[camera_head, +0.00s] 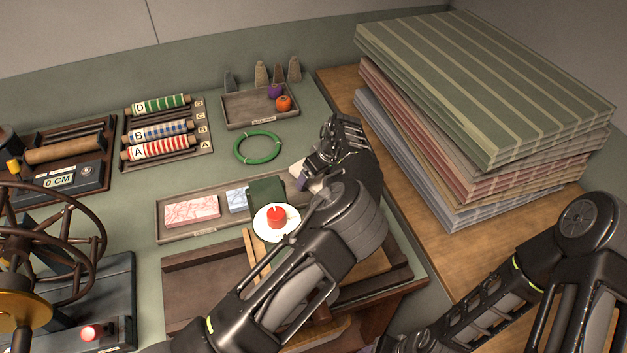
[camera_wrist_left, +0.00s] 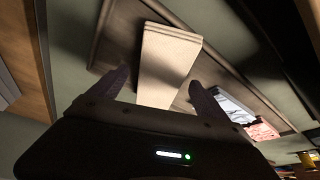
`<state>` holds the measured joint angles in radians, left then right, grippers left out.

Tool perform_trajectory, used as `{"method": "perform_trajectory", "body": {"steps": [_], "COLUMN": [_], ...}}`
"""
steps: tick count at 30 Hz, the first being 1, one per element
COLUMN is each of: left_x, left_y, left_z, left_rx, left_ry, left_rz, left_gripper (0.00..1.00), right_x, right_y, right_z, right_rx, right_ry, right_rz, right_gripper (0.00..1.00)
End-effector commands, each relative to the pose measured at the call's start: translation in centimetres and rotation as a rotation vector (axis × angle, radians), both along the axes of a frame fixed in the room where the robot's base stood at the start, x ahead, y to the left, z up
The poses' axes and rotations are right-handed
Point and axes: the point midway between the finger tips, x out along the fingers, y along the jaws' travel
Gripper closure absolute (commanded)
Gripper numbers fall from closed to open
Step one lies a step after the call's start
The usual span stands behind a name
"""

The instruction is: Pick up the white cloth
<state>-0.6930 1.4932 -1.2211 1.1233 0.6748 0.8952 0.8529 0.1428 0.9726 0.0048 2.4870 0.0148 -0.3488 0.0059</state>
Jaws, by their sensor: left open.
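The white cloth (camera_wrist_left: 168,62), a folded cream-white block, lies at the end of a brown tray in the left wrist view. In the head view only a pale edge of the cloth (camera_head: 296,170) shows beside my left gripper (camera_head: 308,178), which hides the rest. In the left wrist view the fingers of my left gripper (camera_wrist_left: 158,78) are apart, one on each side of the cloth's near part. Whether they touch it I cannot tell. My right arm shows at lower right in the head view, but its gripper is not visible.
The shallow tray (camera_head: 180,236) also holds pink (camera_head: 192,209), light blue (camera_head: 237,200) and dark green (camera_head: 267,191) cloths. A white dish with a red object (camera_head: 277,216) is close to my left arm. A green ring (camera_head: 258,148) lies behind. Tall fabric stacks (camera_head: 470,120) stand at right.

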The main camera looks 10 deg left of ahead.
Motion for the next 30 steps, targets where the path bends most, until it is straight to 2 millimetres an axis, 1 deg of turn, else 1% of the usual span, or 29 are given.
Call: {"method": "perform_trajectory", "body": {"steps": [17, 30], "left_x": [0.01, 0.01], "left_y": [-0.01, -0.01], "left_z": [0.09, 0.09], "left_rx": [0.000, 0.000], "left_ry": [0.000, 0.000], "left_rz": [0.000, 0.000], "left_gripper": [0.14, 0.50], "right_x": [-0.02, -0.01], "right_y": [0.01, 0.01], "right_z": [0.07, 0.07], "right_rx": [0.000, 0.000], "right_ry": [0.001, 0.001], "right_rz": [0.000, 0.000], "right_gripper": [0.38, 0.38]}}
